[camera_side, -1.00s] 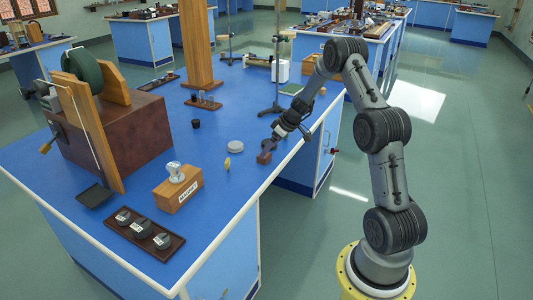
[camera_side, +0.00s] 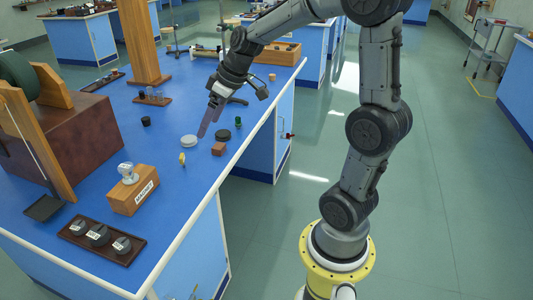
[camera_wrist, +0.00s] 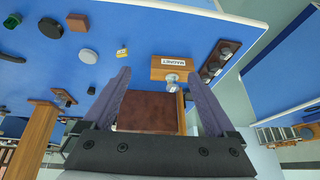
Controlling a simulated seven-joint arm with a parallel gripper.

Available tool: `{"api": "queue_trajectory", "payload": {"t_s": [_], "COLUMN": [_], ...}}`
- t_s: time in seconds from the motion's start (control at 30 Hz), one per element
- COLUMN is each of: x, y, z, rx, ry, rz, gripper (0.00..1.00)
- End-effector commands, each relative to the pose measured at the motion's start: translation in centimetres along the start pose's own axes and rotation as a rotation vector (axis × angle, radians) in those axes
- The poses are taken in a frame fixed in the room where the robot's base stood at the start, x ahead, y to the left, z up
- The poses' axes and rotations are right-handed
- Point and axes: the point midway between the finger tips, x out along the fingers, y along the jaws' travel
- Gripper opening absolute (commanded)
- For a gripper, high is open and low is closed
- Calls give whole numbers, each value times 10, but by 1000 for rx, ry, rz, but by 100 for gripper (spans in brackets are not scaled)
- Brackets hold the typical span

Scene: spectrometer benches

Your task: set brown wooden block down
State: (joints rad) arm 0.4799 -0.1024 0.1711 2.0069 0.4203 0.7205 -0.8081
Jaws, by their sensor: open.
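The brown wooden block (camera_side: 218,148) rests on the blue bench top close to its right edge, in front of a dark round disc. It also shows at the top of the wrist view (camera_wrist: 77,22), to the left of my fingers. My gripper (camera_side: 209,122) is raised above the bench, behind the block and slightly left of it, and apart from it. In the wrist view my gripper (camera_wrist: 158,82) has its two purple fingers wide apart, with nothing held between them.
Near the block are a dark disc (camera_side: 222,135), a pale grey disc (camera_side: 189,141), a small green item (camera_side: 238,121) and a yellow piece (camera_side: 182,158). A labelled wooden box (camera_side: 133,190) and a tray of dark knobs (camera_side: 100,237) stand nearer the front.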

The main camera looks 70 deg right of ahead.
Motion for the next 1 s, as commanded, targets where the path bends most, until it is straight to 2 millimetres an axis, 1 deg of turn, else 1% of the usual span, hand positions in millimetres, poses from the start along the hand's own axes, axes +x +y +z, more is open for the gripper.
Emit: {"api": "queue_trajectory", "payload": {"t_s": [0.03, 0.07, 0.1, 0.17, 0.2, 0.3, 0.4, 0.53, 0.67, 1.0], "x": [-19, -28, -39, -54, -63, -79, -88, -93, -94, -94], "y": [-31, -45, -63, -85, -98, -119, -129, -132, -132, -132], "z": [10, 18, 30, 50, 65, 100, 130, 152, 160, 159], "rx": [-18, -19, -19, -18, -16, -5, 11, 28, 39, 41], "ry": [1, -2, -5, -8, -8, -2, 7, 19, 23, 22], "rz": [-1, 0, 3, 10, 16, 34, 50, 65, 71, 71], "gripper": [91, 91, 91, 91, 91, 91, 91, 91, 91, 91]}}
